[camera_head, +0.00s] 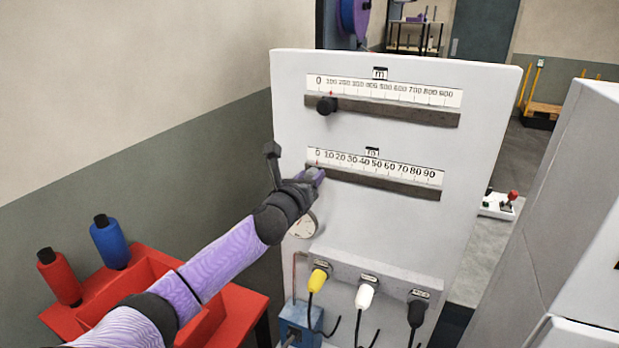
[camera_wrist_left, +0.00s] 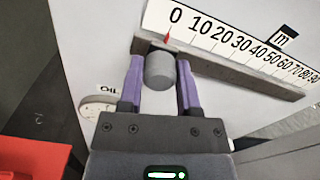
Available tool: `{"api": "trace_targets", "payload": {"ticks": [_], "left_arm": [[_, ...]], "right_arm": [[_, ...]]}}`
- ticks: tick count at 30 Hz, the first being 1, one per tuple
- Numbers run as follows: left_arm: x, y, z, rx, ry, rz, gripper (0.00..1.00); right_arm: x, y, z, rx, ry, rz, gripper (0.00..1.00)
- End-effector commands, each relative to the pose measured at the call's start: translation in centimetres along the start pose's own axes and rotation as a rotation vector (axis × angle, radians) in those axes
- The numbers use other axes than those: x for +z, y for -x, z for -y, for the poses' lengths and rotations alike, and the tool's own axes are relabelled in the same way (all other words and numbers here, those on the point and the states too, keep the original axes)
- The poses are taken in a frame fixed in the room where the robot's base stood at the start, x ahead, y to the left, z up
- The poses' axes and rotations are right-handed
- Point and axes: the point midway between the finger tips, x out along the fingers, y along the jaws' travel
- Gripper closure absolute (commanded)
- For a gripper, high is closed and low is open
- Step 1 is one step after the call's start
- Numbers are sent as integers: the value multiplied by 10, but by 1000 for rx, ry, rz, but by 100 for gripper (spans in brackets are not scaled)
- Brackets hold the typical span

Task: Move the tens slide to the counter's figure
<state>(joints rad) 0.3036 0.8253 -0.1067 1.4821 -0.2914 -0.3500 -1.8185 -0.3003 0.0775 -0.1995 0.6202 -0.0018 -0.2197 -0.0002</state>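The tens slide is the lower slide on the pale panel (camera_head: 400,222). Its grey round knob (camera_wrist_left: 160,70) is at the left end of the lower dark rail (camera_head: 385,183), with the red pointer at 0 on the lower scale (camera_head: 375,167), marked 0 to 90. My left gripper (camera_head: 318,175) is at this knob. In the left wrist view its two purple fingers (camera_wrist_left: 160,75) stand on either side of the knob, very close; whether they press on it I cannot tell. In the head view the gripper hides the knob. No counter figure is readable. My right gripper is out of view.
The upper slide's black knob (camera_head: 326,105) stands near 0 on the upper scale, marked in hundreds. Below hang yellow (camera_head: 318,280), white (camera_head: 364,296) and black (camera_head: 416,312) plugs. A round oil gauge (camera_head: 303,225) is beneath my gripper. A red bin (camera_head: 150,262) stands lower left.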

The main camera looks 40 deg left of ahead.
Motion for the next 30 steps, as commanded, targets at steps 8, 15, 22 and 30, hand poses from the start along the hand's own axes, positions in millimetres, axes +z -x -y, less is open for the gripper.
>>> {"api": "trace_targets", "payload": {"ticks": [8, 15, 22, 30], "left_arm": [[0, 0, 0, 0, 0, 0, 100], [0, 0, 0, 0, 0, 0, 100], [0, 0, 0, 0, 0, 0, 100], [0, 0, 0, 0, 0, 0, 100]], "right_arm": [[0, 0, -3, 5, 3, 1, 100], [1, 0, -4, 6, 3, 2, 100], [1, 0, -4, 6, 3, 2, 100], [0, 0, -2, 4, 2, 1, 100]]}}
